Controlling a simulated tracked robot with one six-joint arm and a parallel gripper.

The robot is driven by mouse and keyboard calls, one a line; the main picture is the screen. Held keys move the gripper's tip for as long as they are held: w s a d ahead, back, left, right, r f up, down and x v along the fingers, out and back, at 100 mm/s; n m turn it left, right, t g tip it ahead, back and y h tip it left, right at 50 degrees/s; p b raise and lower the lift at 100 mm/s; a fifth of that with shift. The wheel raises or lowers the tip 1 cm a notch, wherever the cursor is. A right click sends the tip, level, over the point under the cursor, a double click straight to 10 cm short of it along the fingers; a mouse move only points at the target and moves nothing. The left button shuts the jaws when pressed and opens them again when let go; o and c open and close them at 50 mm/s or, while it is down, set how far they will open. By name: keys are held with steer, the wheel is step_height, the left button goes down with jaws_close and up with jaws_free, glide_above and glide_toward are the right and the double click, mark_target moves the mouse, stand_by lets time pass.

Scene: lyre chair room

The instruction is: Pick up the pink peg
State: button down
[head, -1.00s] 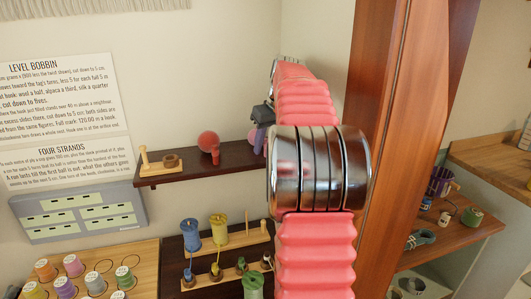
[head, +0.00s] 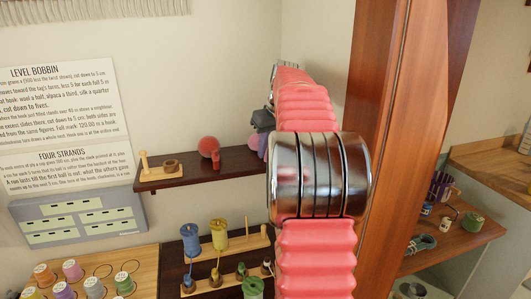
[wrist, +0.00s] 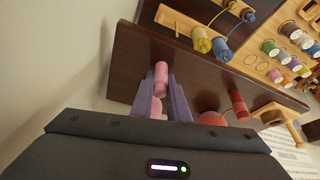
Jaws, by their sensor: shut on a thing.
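The pink peg (wrist: 161,78) is a small pink cylinder between my gripper's fingertips in the wrist view. My gripper (wrist: 161,90) has grey-purple fingers, shut on the peg from both sides. A round pink shape (wrist: 156,105) lies between the fingers, closer to the palm and partly hidden. In the head view my gripper (head: 262,145) is at the right part of the dark wall shelf (head: 190,180), mostly behind my arm. The peg cannot be made out there. I cannot tell whether it still touches the shelf.
A coral ball (head: 209,146) and a red peg (head: 216,161) stand left of my gripper on the shelf. A wooden stand (head: 145,168) is at its left end. Below are yellow (head: 219,235) and blue spools (head: 190,238). A wooden post (head: 395,130) rises at right.

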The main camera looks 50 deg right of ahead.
steer(key=shift+w+a+r, duration=0.1)
steer(key=shift+a+r, duration=0.05)
steer(key=shift+r, duration=0.45)
step_height(320, 180, up, 6)
steer(key=shift+f, duration=0.15)
steer(key=w+a, duration=0.4)
steer(key=a, duration=0.4)
steer(key=w+a, duration=0.5)
steer(key=a, duration=0.4)
steer(key=shift+w, duration=0.25)
steer(key=shift+a, duration=0.1)
